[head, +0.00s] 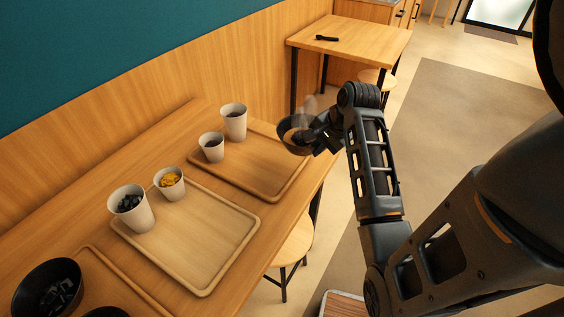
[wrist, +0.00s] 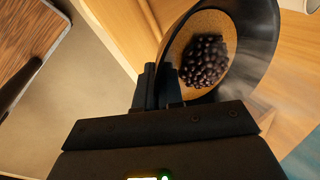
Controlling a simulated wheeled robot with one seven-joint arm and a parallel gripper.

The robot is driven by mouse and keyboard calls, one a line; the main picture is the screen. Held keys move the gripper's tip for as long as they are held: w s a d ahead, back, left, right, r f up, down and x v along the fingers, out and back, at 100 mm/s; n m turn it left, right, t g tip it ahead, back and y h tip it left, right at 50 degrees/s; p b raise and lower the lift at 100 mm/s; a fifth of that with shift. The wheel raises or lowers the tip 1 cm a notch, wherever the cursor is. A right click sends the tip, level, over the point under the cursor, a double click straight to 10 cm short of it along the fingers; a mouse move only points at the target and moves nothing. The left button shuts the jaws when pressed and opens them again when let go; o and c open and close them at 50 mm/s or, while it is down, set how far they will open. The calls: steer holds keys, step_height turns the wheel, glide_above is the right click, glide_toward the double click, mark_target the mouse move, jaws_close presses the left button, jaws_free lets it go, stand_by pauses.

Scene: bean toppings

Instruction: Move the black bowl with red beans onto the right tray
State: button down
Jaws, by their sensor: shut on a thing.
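The black bowl (head: 292,136) is held up by my gripper (head: 318,142), over the far right part of the right tray as seen in the head view. In the wrist view, dark beans (wrist: 205,62) lie on the bowl's brownish inside. My gripper (wrist: 160,88) is shut on the near rim of the bowl (wrist: 262,45), which looks tilted in this view. The right tray (head: 262,190) is wooden, on the table, and carries two white cups. From these views I cannot tell the height of the bowl above it.
A tall cup (head: 234,122) and a shorter cup (head: 211,148) stand on the right tray's left side. A middle tray (head: 215,245) holds two more cups. Another black bowl (head: 48,288) with dark chunks is at lower left. A stool (head: 292,245) stands beside the table.

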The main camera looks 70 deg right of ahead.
steer(key=w+f, duration=0.1)
steer(key=w, duration=0.2)
steer(key=w+a+f, duration=0.1)
steer(key=w+f, duration=0.1)
steer(key=w, duration=0.1)
steer(key=w+f, duration=0.2)
steer(key=w, duration=0.1)
steer(key=shift+a+f, duration=0.2)
steer(key=shift+f, duration=0.05)
steer(key=shift+f+p, duration=0.35)
steer(key=shift+f, duration=1.6)
steer(key=c, duration=1.3)
jaws_free()
steer(key=shift+f, duration=0.15)
